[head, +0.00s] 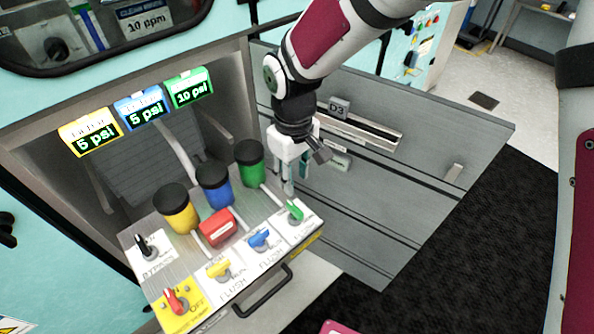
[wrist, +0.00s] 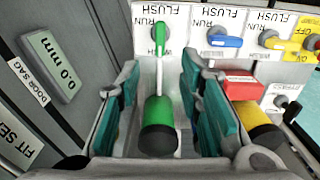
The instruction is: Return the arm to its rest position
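My gripper (head: 291,184) hangs from the arm above the right end of the pulled-out module panel (head: 141,209), close to the green valve handle (head: 295,210). In the wrist view its two teal-padded fingers stand apart. The green handle (wrist: 159,38) and the green canister (wrist: 158,128) show between and beyond them, with nothing visibly gripped. The green handle points along its RUN and FLUSH label. In the head view the green canister (head: 250,162) stands just left of my gripper. Whether a finger touches the panel I cannot tell.
Blue (head: 214,186) and yellow (head: 176,208) canisters, a red block (head: 217,228), and blue, yellow and red handles sit on the panel. Lit displays reading 5, 5 and 10 psi stand behind. A grey open door (head: 400,200) lies right of my gripper. Dark floor lies beyond it.

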